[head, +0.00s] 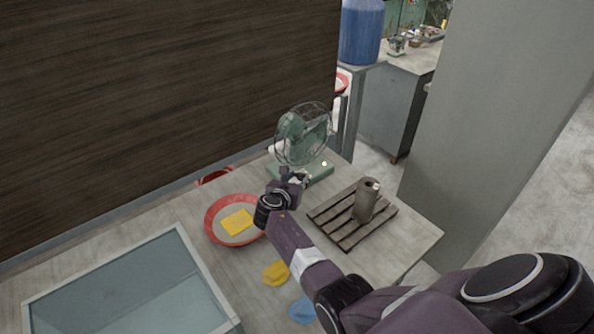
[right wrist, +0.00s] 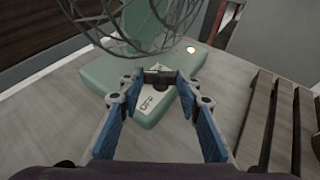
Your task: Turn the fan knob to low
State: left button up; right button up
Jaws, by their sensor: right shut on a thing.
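The green desk fan (head: 318,133) with its wire cage stands at the far end of the table. Its base (right wrist: 185,68) fills the middle of the right wrist view, with the cage above. A pale label on the base reads "OFF" (right wrist: 148,103). The dark fan knob (right wrist: 158,81) is between my right fingertips. My right gripper (right wrist: 158,78) is shut on the knob; in the head view the gripper (head: 297,178) reaches the front of the base. The fingers partly hide the knob and label, so its exact setting cannot be told. My left gripper is not in view.
A slatted wooden rack (head: 341,235) with a grey-brown bottle (head: 365,201) stands right of my arm. A red-rimmed bowl (head: 209,221) holds a yellow sponge (head: 237,222). A yellow cloth (head: 276,272) and blue cloth (head: 302,310) lie nearer. A glass-topped box (head: 120,295) is at lower left.

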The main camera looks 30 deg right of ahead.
dwell(0.3)
jog(key=o, duration=1.2)
jog(key=shift+c, duration=0.2)
jog(key=v, duration=1.2)
jog(key=shift+d, duration=0.1)
